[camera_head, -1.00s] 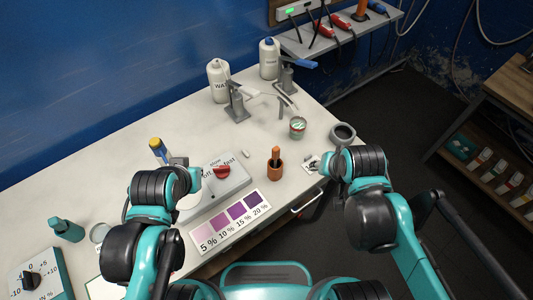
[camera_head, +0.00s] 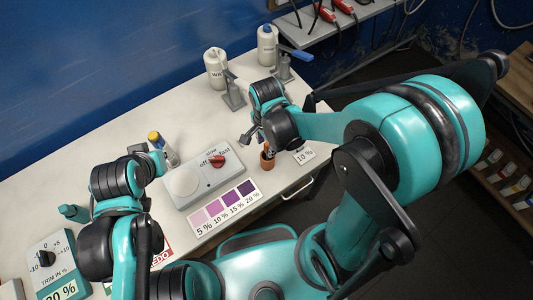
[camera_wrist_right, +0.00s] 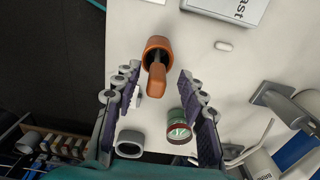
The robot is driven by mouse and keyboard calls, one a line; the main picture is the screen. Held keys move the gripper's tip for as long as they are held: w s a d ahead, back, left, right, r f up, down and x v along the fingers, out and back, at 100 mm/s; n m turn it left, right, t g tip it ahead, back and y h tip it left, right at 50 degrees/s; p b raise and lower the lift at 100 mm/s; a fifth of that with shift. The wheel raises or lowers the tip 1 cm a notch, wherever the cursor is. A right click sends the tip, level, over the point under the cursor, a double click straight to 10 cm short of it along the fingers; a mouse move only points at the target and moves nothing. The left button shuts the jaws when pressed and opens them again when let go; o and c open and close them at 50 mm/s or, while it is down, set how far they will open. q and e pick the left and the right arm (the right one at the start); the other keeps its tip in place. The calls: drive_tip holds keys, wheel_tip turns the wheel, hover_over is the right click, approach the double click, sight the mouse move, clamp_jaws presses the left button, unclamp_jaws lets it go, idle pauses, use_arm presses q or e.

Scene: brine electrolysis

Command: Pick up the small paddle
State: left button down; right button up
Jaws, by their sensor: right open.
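The small paddle (camera_wrist_right: 156,82) has an orange-brown handle and stands in a round brown cup (camera_wrist_right: 159,46) in the right wrist view. The paddle's lower end is hidden in the cup. In the head view the cup (camera_head: 267,160) stands near the table's front edge, and my right gripper (camera_head: 254,138) is just above and beside it. In the right wrist view my right gripper (camera_wrist_right: 159,72) is open, with one finger on each side of the handle and gaps between. My left gripper (camera_head: 155,155) is near the yellow-capped bottle, its fingers too unclear to read.
A grey stirrer box with a red knob (camera_head: 217,160) and a purple colour chart (camera_head: 226,208) lie left of the cup. A jar with a green label (camera_wrist_right: 179,128) and a grey ring (camera_wrist_right: 130,143) are near the right gripper. White bottles (camera_head: 215,68) stand behind.

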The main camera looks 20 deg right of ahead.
wheel_tip(320, 180, down, 4)
drive_tip(key=shift+s+d+f+b, duration=0.1)
drive_tip(key=shift+d+b, duration=0.05)
drive_tip(key=shift+b, duration=0.4)
clamp_jaws()
use_arm(q)
drive_tip(key=shift+f, duration=0.6)
